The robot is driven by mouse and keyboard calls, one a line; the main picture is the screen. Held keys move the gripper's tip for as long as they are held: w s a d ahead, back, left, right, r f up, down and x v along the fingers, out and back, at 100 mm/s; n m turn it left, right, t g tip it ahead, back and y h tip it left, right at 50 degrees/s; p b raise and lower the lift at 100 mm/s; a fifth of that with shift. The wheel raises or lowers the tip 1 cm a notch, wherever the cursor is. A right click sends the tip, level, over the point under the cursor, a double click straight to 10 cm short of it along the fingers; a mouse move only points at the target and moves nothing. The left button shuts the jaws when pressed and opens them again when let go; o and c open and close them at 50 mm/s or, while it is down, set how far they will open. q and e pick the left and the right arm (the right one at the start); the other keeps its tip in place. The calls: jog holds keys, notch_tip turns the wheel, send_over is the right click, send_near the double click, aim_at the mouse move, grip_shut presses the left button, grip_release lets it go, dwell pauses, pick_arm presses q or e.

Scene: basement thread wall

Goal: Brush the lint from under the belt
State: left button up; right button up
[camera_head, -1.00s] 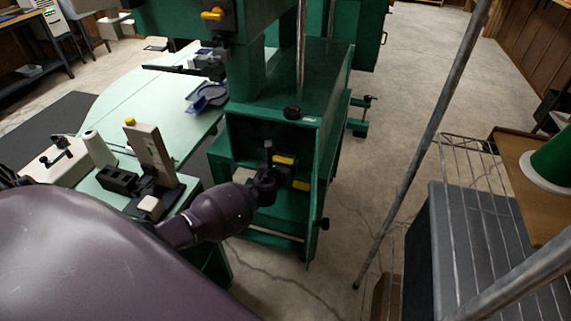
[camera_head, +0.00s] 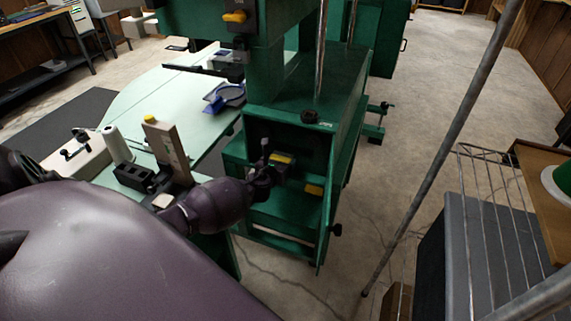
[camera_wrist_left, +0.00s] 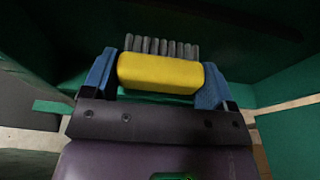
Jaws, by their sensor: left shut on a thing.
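In the head view my left gripper (camera_head: 268,166) is inside the open front of a green machine cabinet (camera_head: 345,85). It is shut on a brush (camera_head: 281,158) with a yellow body. In the left wrist view the brush (camera_wrist_left: 160,73) sits between the two blue fingers, its grey bristles pointing away from the gripper toward the dark green interior. I cannot make out the belt or any lint in either view. I cannot tell whether the bristles touch anything. My right gripper is not in view.
The open green door (camera_head: 328,200) stands to the right of my gripper. A pale green table (camera_head: 165,100) adjoins the cabinet on the left. A wire rack (camera_head: 490,220) and a leaning grey pole (camera_head: 440,150) are on the right. Bare floor lies between.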

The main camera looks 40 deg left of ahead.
pick_arm(q)
jog(key=shift+s+a, duration=0.15)
jog(key=shift+a, duration=0.45)
jog(key=shift+s+a, duration=0.15)
jog(key=shift+a, duration=0.45)
jog(key=shift+s+a+r+b, duration=0.1)
jog(key=shift+s+a+b, duration=0.05)
jog(key=shift+a, duration=0.35)
jog(key=shift+s+a+b, duration=0.1)
jog(key=shift+a+b, duration=0.05)
jog(key=shift+a, duration=0.3)
jog(key=shift+s, duration=0.1)
jog(key=shift+s+d+p, duration=0.3)
jog(key=shift+s, duration=0.6)
jog(key=shift+s+d+p, duration=0.25)
jog(key=shift+s+d, duration=0.1)
jog(key=shift+s, duration=0.6)
jog(key=shift+s+d+p, duration=0.3)
jog(key=shift+s, duration=0.6)
jog(key=s, duration=0.1)
jog(key=s+d, duration=0.1)
jog(key=shift+s+p, duration=0.35)
jog(key=shift+s, duration=0.05)
